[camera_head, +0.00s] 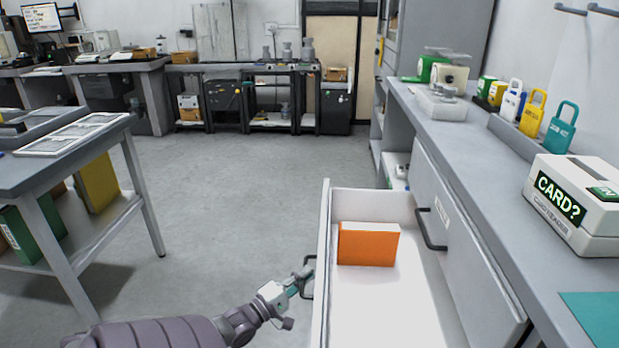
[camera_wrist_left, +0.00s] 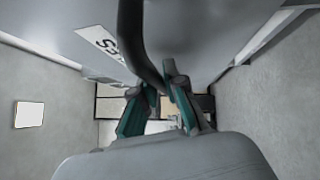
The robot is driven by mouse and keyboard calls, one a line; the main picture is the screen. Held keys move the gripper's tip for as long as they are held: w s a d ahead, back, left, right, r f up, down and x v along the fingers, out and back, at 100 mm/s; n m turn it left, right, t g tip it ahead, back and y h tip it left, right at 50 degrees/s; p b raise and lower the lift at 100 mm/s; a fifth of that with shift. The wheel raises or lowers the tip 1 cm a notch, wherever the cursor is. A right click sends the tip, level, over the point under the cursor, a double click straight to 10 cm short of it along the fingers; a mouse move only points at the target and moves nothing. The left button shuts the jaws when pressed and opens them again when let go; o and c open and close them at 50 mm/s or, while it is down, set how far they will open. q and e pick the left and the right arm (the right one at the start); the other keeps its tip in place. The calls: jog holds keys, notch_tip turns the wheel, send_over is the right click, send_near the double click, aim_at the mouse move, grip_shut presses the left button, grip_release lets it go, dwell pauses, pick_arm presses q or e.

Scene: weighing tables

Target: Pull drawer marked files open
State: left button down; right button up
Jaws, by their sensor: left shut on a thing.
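The drawer (camera_head: 321,250) stands pulled out from the right-hand counter, with its white inside showing. In the left wrist view, its grey front (camera_wrist_left: 220,30) carries a white label (camera_wrist_left: 102,43) on which only the end, "ES", can be read. My left gripper (camera_head: 302,278) is shut on the dark bar handle (camera_wrist_left: 142,35) at the drawer's front. Its teal fingers also show in the left wrist view (camera_wrist_left: 160,100), on either side of the bar. An orange box (camera_head: 367,245) stands in the drawer. My right gripper is not in view.
Another drawer front with a dark handle (camera_head: 431,229) is shut in the right counter (camera_head: 470,170). A card reader box (camera_head: 578,205) and several coloured padlock-shaped weights stand on that counter. A grey table (camera_head: 70,165) stands at the left. The floor (camera_head: 240,200) between is clear.

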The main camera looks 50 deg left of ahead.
pick_arm(q)
jog(key=shift+f, duration=0.1)
jog(key=c, duration=1.2)
grip_release()
jog(key=s+d+f, duration=0.1)
jog(key=s, duration=1.1)
jog(key=shift+f, duration=0.25)
